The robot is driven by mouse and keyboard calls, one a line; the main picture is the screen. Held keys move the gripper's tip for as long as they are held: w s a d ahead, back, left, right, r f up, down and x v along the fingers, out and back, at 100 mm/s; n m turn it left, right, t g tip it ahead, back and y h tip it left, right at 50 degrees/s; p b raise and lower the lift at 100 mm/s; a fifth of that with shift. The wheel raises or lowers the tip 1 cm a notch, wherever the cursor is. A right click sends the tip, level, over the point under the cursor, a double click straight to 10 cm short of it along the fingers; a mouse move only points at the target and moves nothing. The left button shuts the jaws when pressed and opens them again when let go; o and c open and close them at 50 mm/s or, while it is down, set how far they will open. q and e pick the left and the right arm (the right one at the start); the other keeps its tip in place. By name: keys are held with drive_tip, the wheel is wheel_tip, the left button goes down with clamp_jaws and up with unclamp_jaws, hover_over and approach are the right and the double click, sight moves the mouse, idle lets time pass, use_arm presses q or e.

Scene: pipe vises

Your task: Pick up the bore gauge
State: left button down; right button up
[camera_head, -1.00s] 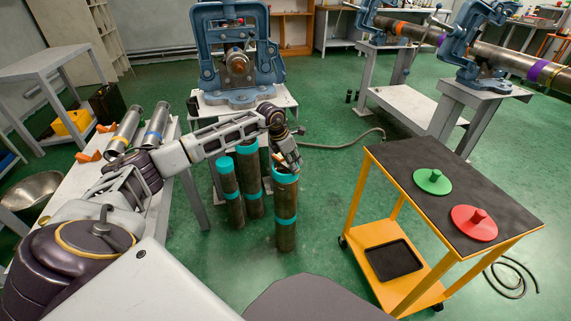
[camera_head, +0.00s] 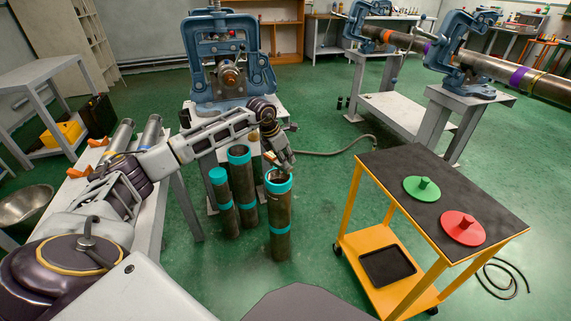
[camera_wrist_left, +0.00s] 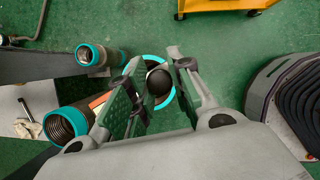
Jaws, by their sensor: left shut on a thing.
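My left gripper (camera_head: 281,163) is just above the mouth of the front upright pipe (camera_head: 280,220), a brown pipe with teal bands. In the left wrist view its fingers (camera_wrist_left: 150,88) are closed on a slim thing with a round black end (camera_wrist_left: 159,82), which I take to be the bore gauge. This black end shows against the pipe's teal rim. A small orange part (camera_wrist_left: 98,102) shows behind one finger; I cannot tell whether it belongs to the gauge. The fingers hide most of the gauge. My right gripper is not in view.
Two more teal-banded pipes (camera_head: 242,185) stand close to the left. A yellow cart (camera_head: 345,215) at right carries a green lid (camera_head: 421,188) and a red lid (camera_head: 463,227). A blue vise (camera_head: 227,75) stands behind. Green floor is clear between pipes and cart.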

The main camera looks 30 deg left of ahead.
use_arm(q)
drive_tip(key=shift+r+p, duration=0.45)
drive_tip(key=shift+r, duration=1.7)
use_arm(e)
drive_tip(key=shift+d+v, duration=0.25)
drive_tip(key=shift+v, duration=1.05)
use_arm(q)
drive_tip(key=shift+s+f, duration=0.1)
drive_tip(key=shift+f, duration=0.1)
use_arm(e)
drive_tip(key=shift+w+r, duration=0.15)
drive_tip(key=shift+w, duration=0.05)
